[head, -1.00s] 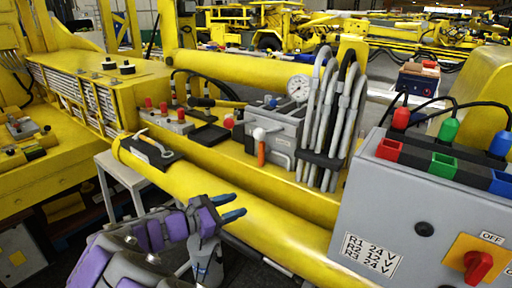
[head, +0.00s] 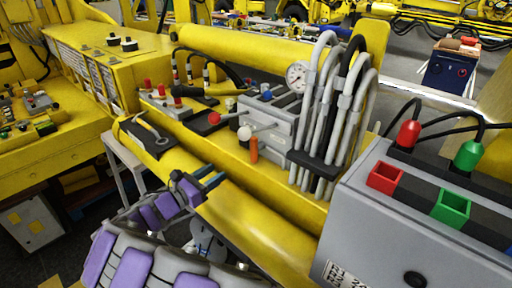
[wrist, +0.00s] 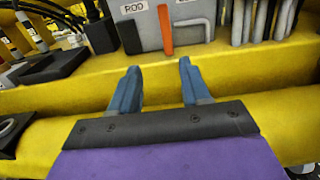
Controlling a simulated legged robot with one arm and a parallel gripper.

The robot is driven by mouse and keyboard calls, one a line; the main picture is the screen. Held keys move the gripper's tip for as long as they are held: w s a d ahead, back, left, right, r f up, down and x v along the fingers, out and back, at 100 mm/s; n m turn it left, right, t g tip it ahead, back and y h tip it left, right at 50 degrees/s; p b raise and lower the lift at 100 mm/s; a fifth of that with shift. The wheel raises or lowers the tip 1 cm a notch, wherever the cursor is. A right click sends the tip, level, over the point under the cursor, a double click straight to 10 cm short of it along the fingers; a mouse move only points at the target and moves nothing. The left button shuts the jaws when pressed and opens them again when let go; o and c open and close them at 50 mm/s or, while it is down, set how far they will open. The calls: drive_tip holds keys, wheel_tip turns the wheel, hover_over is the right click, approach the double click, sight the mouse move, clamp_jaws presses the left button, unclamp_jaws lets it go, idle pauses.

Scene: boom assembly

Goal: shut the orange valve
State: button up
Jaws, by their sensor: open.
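The orange valve (head: 254,150) is a short handle hanging straight down on the front of a grey valve block (head: 272,121). In the wrist view the orange handle (wrist: 165,28) stands upright in the picture between two white labels, the left one reading "ROD". My gripper (head: 215,178) is open and empty, in front of and below the handle in the head view. In the wrist view its two blue fingers (wrist: 159,68) point toward the block, with the handle beyond them and roughly between their tips. The fingers and handle look apart.
A yellow boom tube (head: 262,222) runs below the valve. Grey hoses (head: 328,125) stand right of it, with a pressure gauge (head: 297,75) behind. White-knobbed (head: 244,133) and red-knobbed (head: 214,118) levers stick out nearby. A grey electrical box (head: 430,220) is at right.

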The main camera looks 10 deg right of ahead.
sight(252, 152)
drive_tip(key=x, duration=0.4)
drive_tip(key=s+x, duration=0.1)
drive_tip(key=x, duration=0.3)
drive_tip(key=d+x, duration=0.1)
drive_tip(key=x, duration=0.3)
drive_tip(key=shift+s+d, duration=0.2)
drive_tip(key=shift+d, duration=0.2)
drive_tip(key=w+d, duration=0.2)
drive_tip(key=shift+w, duration=0.3)
drive_tip(key=shift+w+r, duration=0.1)
drive_tip(key=shift+w, duration=0.4)
drive_tip(key=shift+d, duration=1.15)
drive_tip(key=shift+c, duration=1.2)
drive_tip(key=shift+w+a, duration=0.1)
drive_tip(key=shift+a, duration=0.5)
drive_tip(key=c, duration=0.5)
clamp_jaws()
